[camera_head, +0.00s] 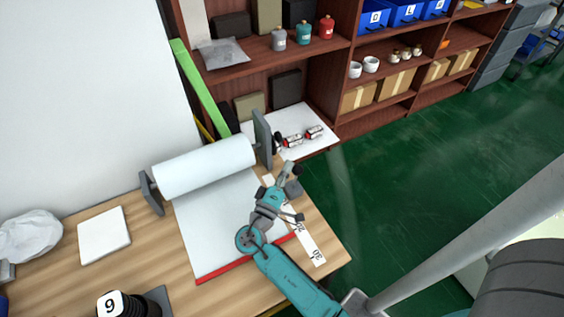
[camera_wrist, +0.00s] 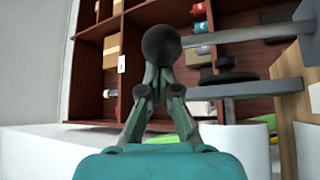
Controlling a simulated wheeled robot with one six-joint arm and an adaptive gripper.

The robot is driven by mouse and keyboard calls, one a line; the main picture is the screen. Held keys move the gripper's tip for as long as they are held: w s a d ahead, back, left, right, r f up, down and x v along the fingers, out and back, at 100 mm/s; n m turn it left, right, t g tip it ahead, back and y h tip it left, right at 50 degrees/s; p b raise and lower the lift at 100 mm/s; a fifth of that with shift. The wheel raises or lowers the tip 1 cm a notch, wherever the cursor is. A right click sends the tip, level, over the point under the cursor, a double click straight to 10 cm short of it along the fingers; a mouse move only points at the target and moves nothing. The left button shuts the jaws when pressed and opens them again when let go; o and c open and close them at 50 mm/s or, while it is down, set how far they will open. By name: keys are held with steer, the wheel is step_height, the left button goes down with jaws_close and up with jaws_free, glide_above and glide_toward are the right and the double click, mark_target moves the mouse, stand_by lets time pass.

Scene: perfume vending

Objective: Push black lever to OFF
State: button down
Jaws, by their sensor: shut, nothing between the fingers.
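The black lever's round knob (camera_wrist: 161,45) shows at my fingertips in the wrist view, with a grey rod running from it to the right. In the head view the black knob (camera_head: 297,170) is at the tip of my gripper (camera_head: 289,171), near the table's right edge. My gripper (camera_wrist: 160,72) is shut, with its fingertips just behind or against the knob; I cannot tell if they touch. A white label strip (camera_head: 310,246) with black lettering lies on the table beside my wrist; my arm partly hides it.
A white paper roll (camera_head: 205,166) sits between grey brackets, its sheet (camera_head: 205,220) spread over the wooden table (camera_head: 160,235) to a red bar. Behind are a white side table (camera_head: 318,148) with red-and-silver items and a brown shelf (camera_head: 330,85).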

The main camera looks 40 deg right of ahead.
mark_target(297, 174)
steer(key=shift+s+a+f+m, duration=0.1)
steer(key=shift+s+a+m, duration=0.05)
steer(key=shift+s, duration=0.4)
steer(key=shift+s+a+f+m, duration=0.1)
steer(key=shift+s+a+m, duration=0.05)
steer(key=shift+s, duration=0.35)
steer(key=shift+s+a+f, duration=0.15)
steer(key=shift+s+f, duration=0.05)
steer(key=shift+s, duration=0.4)
steer(key=shift+s+f, duration=0.15)
